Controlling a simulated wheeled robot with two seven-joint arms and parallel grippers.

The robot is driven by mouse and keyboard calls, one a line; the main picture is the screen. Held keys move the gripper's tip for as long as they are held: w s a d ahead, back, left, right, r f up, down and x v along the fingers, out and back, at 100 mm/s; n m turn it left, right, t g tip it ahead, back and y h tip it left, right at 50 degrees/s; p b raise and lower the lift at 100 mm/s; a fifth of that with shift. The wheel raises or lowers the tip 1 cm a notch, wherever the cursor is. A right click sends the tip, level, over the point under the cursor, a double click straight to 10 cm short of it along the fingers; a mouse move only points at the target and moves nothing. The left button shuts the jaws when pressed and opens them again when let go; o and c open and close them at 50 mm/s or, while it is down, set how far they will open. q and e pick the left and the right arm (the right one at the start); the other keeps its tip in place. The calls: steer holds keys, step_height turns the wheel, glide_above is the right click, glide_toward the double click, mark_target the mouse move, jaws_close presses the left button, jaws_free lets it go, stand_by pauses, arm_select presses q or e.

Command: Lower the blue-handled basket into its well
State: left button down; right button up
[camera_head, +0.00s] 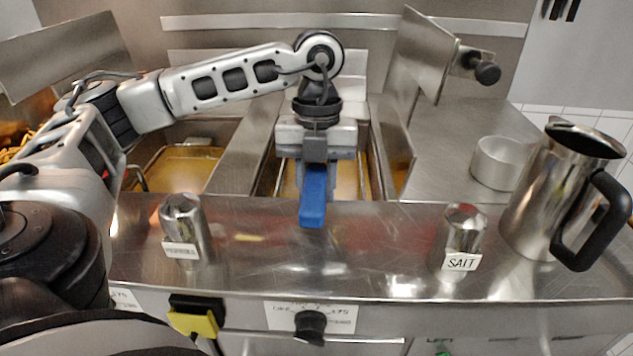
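The blue handle (313,198) of the basket points toward me over the steel front ledge, at the middle of the view. My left gripper (314,168) comes down from above and is closed around the far part of this handle. The basket itself is hidden behind my gripper and wrist, so I cannot tell how deep it sits. The fryer well (375,178) beneath my gripper holds golden oil, visible on both sides of the wrist. My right gripper is not in view.
Another oil-filled well (182,165) lies left. A steel shaker (184,228) and a SALT shaker (461,232) stand on the front ledge. A steel jug (545,195) and a round pot (500,163) are at right. A raised steel plate (422,52) stands behind.

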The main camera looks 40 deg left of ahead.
arm_select(q)
steer(key=shift+f, duration=0.2)
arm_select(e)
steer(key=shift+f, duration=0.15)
arm_select(q)
steer(key=c, duration=1)
jaws_free()
steer(key=shift+r, duration=0.2)
steer(key=r+p, duration=0.1)
steer(key=r, duration=0.4)
steer(key=w+r+p, duration=0.1)
steer(key=r+p, duration=0.1)
steer(key=r, duration=0.3)
steer(key=a+r+p, duration=0.1)
steer(key=r+p, duration=0.1)
steer(key=r, duration=0.3)
steer(key=shift+w+a+r, duration=0.1)
steer(key=shift+w+r, duration=0.1)
steer(key=shift+w, duration=0.05)
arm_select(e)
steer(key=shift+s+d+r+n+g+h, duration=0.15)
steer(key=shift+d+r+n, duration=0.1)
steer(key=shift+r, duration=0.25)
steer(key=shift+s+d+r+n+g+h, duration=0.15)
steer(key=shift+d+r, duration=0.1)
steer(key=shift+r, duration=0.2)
